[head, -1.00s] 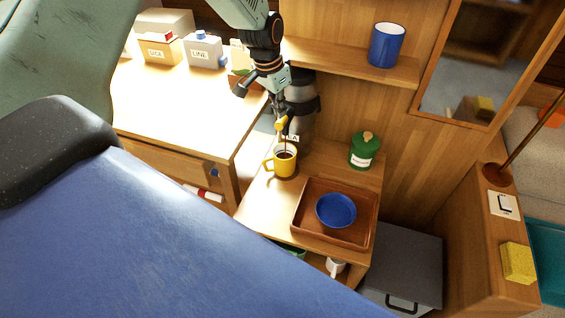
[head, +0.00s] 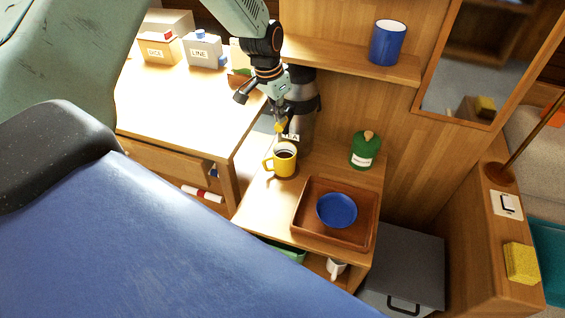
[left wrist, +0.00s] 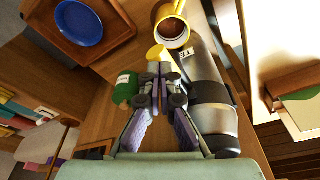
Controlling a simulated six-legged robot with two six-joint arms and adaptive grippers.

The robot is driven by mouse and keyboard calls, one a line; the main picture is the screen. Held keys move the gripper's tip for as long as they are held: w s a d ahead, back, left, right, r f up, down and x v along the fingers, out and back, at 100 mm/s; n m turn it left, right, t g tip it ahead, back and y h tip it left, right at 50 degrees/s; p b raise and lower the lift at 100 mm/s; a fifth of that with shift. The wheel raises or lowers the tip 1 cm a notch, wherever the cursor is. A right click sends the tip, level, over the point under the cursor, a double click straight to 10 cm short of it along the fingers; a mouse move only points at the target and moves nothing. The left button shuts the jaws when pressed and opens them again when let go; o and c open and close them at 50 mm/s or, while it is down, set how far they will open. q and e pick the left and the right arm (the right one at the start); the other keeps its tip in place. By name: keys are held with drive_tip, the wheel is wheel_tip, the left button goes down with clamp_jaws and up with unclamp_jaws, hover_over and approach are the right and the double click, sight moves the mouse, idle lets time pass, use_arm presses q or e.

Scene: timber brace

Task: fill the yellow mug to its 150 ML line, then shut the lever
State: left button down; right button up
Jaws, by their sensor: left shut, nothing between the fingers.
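The yellow mug (head: 284,168) stands upright on the small wooden side table, with dark brown liquid inside; it also shows in the left wrist view (left wrist: 184,42). I cannot read its 150 ML line. The grey tea urn (head: 302,128) with a dark band stands behind it; it also shows in the left wrist view (left wrist: 205,72). Its yellow lever (head: 280,127) is above the mug, and its yellow end (left wrist: 157,52) is just ahead of my left fingertips. My left gripper (head: 281,112) is shut and empty at the lever; its fingers (left wrist: 158,75) are together. I see no stream now. My right gripper is not in view.
A wooden tray (head: 300,229) with a blue bowl (head: 336,209) is in front of the mug. A green canister (head: 365,150) stands to the right. A blue mug (head: 387,43) is on the shelf above. The desk at left has free room.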

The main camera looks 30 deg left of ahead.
use_arm(q)
wheel_tip(320, 180, up, 7)
drive_tip(key=p, duration=0.6)
drive_tip(key=shift+f, duration=0.1)
drive_tip(key=shift+w, duration=0.1)
